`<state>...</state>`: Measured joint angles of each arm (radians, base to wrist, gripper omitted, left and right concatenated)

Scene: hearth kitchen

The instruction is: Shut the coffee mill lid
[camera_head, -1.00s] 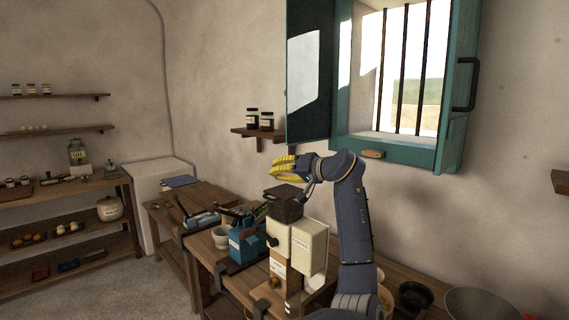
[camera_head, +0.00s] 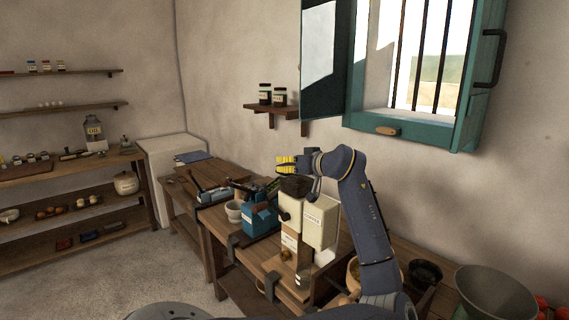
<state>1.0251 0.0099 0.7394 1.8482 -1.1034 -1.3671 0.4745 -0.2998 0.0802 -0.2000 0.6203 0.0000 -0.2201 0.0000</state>
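The coffee mill (camera_head: 290,232) is a tall, cream-coloured body on the wooden bench, beside a cream box labelled COFFEE (camera_head: 319,220). The dark top of the mill (camera_head: 295,186) is partly covered by my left gripper, and I cannot tell how far its lid is open. My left gripper (camera_head: 287,165) has yellow finger pads and is right at the mill's top, just above or behind it. Contact is unclear. The pads look close together, but whether they are open or shut is not clear. My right gripper is not in view.
A blue box (camera_head: 260,220) and a white mortar-like cup (camera_head: 233,211) stand left of the mill. A large grey bowl (camera_head: 497,295) and a dark bowl (camera_head: 426,272) are at the right. The teal window frame (camera_head: 418,130) is above the bench.

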